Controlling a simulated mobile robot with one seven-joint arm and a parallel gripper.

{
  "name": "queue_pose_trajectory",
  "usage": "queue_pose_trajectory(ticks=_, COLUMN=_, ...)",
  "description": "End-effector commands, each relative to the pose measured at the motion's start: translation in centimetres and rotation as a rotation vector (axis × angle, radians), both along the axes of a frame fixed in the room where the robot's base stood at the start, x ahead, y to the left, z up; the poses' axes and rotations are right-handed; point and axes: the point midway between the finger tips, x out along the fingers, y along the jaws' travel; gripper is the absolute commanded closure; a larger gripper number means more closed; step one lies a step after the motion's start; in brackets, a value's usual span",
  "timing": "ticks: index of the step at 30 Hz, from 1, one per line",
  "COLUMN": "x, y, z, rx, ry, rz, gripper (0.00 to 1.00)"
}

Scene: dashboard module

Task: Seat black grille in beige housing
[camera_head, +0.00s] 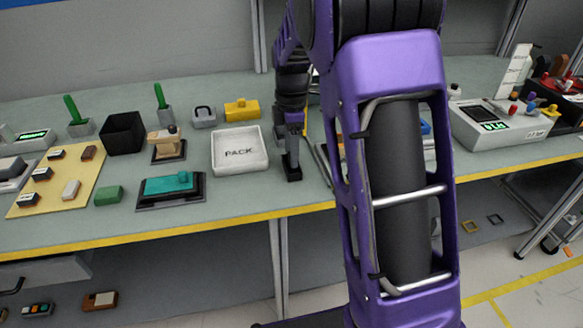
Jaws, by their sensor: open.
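A small beige piece (163,142), which looks like the housing, stands on a dark base left of the middle of the bench. It has a rounded dark bit on top, too small to make out. I cannot pick out the black grille with certainty. My gripper (292,173) points down close to the bench top, just right of the white PACK tray (240,168). It is open, seen edge-on, with nothing visible held in it. It is well to the right of the beige piece, with the tray between them.
A black open box (123,133) stands left of the beige piece. A teal block on a black tray (171,187) and a green block (108,195) lie in front. A beige board (60,208) carries several small blocks. My purple arm hides the bench's middle right.

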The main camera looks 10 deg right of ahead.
Motion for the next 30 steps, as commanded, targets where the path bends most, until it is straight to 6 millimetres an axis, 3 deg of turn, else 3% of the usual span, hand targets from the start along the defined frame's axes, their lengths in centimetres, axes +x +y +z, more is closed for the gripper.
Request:
queue_pose_trajectory(ticks=6, x=0.02, y=0.0, z=0.0, rx=0.0, ry=-0.001, rz=0.0, gripper=0.44)
queue_pose_trajectory(ticks=15, x=0.03, y=0.0, z=0.03, rx=0.0, ry=-0.001, rz=0.0, gripper=0.98)
queue_pose_trajectory(ticks=30, x=0.03, y=0.0, z=0.04, rx=0.0, ry=-0.001, rz=0.0, gripper=1.0)
